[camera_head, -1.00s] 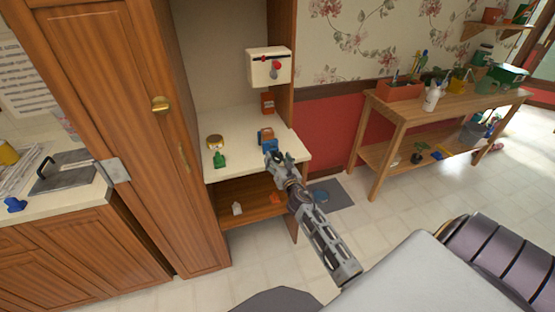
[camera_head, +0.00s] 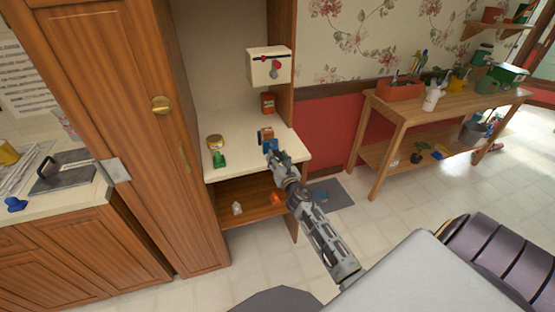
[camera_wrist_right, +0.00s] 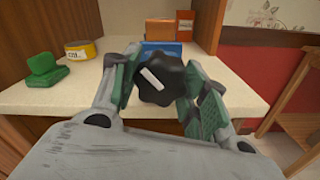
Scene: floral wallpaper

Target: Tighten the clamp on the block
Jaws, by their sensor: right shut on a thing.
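The blue clamp (camera_head: 270,145) sits at the front of the cream shelf top, with the orange-brown block (camera_head: 266,132) at it. In the right wrist view the block (camera_wrist_right: 158,32) stands behind the blue clamp body (camera_wrist_right: 162,48). The clamp's black lobed knob (camera_wrist_right: 165,85), with a white stripe tilted across its face, points toward me. My right gripper (camera_head: 273,153) reaches in from the lower right. Its green-padded fingers (camera_wrist_right: 160,82) are shut on the knob from both sides. The clamp's screw and its contact with the block are hidden. My left gripper is out of view.
A yellow round tin (camera_head: 215,141) and a green object (camera_head: 219,159) stand left of the clamp. A red-orange box (camera_head: 268,103) stands behind it. A white wall box (camera_head: 269,67) hangs above. A wooden cabinet (camera_head: 115,130) borders the left; small things lie on the lower shelf (camera_head: 250,200).

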